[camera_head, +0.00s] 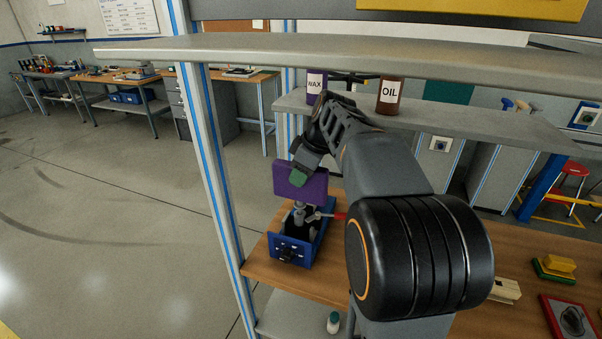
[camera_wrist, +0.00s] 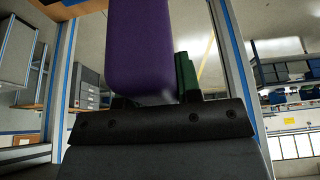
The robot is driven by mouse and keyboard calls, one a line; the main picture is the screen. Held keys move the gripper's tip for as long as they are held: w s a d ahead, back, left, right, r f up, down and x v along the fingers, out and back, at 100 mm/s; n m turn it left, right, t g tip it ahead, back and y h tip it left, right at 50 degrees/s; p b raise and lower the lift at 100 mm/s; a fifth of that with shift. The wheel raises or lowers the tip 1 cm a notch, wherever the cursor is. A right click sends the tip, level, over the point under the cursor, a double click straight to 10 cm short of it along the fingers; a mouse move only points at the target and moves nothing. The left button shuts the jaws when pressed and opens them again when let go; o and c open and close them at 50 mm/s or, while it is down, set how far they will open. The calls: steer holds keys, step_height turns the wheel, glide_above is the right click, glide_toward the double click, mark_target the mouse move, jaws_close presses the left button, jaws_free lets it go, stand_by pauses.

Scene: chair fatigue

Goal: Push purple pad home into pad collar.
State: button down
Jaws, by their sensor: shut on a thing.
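The purple pad (camera_head: 300,181) is a flat block held upright above a small blue machine (camera_head: 292,249) on the wooden bench. My gripper (camera_head: 298,177) is shut on the pad, with a green fingertip against its near face. In the wrist view the pad (camera_wrist: 140,45) rises large in front of the gripper (camera_wrist: 155,100), beside a green finger piece. A grey post (camera_head: 299,212) stands up from the machine just below the pad. I take it to be the pad collar; whether the pad touches it cannot be told.
A red-tipped lever (camera_head: 338,216) sticks out on the machine's right. A purple WAX container (camera_head: 316,83) and a brown OIL container (camera_head: 390,94) stand on the shelf behind. A blue-striped frame post (camera_head: 215,160) rises to the left. A yellow and green block (camera_head: 556,268) lies at the right.

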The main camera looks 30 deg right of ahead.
steer(key=shift+f+b, duration=1.1)
steer(key=shift+f, duration=0.25)
steer(key=c, duration=0.7)
jaws_free()
steer(key=p+v, duration=0.1)
steer(key=v, duration=1.3)
steer(key=shift+a+p, duration=0.1)
steer(key=shift+p, duration=0.2)
steer(key=s+a+f+m+h, duration=0.1)
steer(key=s+a+f+m, duration=0.2)
steer(key=f, duration=0.4)
steer(key=s+a+f+m+h, duration=0.1)
steer(key=s+a+f+m, duration=0.1)
steer(key=s+a+f, duration=0.3)
steer(key=s+a+f+m+h+p, duration=0.1)
steer(key=s+a+f+m, duration=0.2)
steer(key=f, duration=0.7)
steer(key=shift+s+a+f+m, duration=0.15)
steer(key=shift+s+a, duration=0.1)
steer(key=shift+a, duration=0.45)
steer(key=shift+s+a+r+m, duration=0.15)
steer(key=shift+s+a, duration=0.1)
steer(key=shift+a, duration=0.4)
